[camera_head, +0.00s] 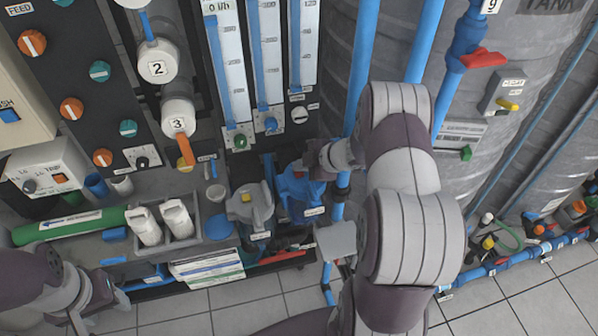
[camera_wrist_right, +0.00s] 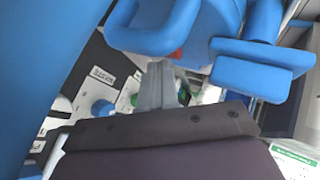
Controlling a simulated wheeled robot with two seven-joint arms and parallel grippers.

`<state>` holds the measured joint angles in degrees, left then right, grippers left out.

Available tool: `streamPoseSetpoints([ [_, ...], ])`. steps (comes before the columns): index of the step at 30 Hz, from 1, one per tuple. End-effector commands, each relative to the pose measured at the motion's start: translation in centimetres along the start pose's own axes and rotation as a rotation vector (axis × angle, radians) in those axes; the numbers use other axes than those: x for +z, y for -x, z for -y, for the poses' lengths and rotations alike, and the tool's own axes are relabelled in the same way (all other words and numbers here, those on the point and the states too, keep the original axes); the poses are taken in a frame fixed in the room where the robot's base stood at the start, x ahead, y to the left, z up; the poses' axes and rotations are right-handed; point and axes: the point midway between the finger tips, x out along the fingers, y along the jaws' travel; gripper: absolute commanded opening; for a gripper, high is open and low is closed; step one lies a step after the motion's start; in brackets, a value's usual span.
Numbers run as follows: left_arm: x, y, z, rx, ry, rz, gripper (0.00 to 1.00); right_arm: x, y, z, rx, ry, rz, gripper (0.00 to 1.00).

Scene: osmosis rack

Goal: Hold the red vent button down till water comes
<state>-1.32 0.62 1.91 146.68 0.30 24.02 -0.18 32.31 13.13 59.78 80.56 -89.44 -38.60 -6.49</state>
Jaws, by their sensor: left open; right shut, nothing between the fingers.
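A blue filter housing (camera_head: 298,192) stands low at the middle of the head view, beside a grey housing. My right gripper (camera_head: 312,168) reaches in from the right at its top; its fingertips are hard to make out there. In the right wrist view, my right gripper (camera_wrist_right: 157,84) is shut and empty, its fingers pointing towards the blue housing top (camera_wrist_right: 160,28). A small red patch (camera_wrist_right: 177,53), likely the red vent button, shows just beyond the fingertips, partly hidden by blue parts. I cannot tell whether they touch. My left gripper (camera_head: 115,298) is open at the lower left, away from the housing.
The grey housing (camera_head: 248,203) stands left of the blue one. Flow tubes (camera_head: 268,60) and numbered valves rise behind. A tray of white bottles (camera_head: 165,240) and a green cylinder (camera_head: 70,225) lie on the shelf. A large grey tank (camera_head: 480,130) is at right. Tiled floor is open in front.

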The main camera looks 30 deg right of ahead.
Motion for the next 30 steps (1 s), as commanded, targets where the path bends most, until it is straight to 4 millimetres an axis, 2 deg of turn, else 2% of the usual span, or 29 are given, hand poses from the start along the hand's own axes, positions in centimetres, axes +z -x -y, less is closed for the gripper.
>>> streamPoseSetpoints([
  [30,0.06,-0.51,0.00,0.000,0.000,0.000,0.53,0.47,-0.64,0.50,-0.001,0.000,0.000,0.00],
])
